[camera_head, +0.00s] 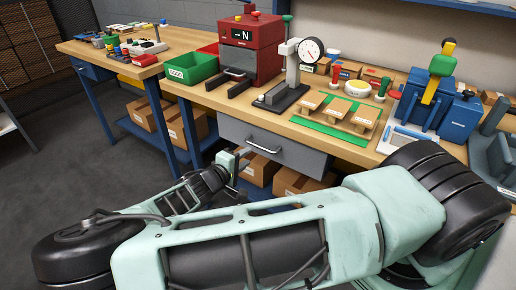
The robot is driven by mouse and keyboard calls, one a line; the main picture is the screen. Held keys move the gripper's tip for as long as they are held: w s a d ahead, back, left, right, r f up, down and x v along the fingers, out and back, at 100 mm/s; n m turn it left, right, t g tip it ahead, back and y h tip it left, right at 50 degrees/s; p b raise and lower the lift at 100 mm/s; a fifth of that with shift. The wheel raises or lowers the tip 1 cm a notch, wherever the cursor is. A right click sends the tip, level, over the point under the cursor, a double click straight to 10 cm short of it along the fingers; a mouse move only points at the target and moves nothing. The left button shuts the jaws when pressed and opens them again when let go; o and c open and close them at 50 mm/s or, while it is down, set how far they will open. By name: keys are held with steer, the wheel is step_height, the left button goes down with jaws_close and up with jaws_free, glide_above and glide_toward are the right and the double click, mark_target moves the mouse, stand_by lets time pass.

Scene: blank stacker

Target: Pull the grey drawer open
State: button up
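The grey drawer (295,154) is under the front edge of the wooden workbench, in the middle of the view. Its front looks flush below the worktop, so it appears shut. A metal bar handle (264,146) crosses the drawer front. My gripper (233,160) is in front of the drawer's left part, left of and a little below the handle. It is small here and partly behind my pale green arm. I cannot tell how far its fingers are apart. I see nothing held in it, and no clear contact with the handle.
The workbench (225,101) carries a red press (252,40), a dial gauge stand (310,48), a green bin (190,68) and a blue machine (428,95). Cardboard boxes (258,170) sit under the drawer. Blue bench legs stand left of it. Grey floor (70,140) is free at left.

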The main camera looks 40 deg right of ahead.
mark_target(260, 148)
steer(key=x, duration=0.8)
steer(key=shift+p, duration=0.4)
jaws_close()
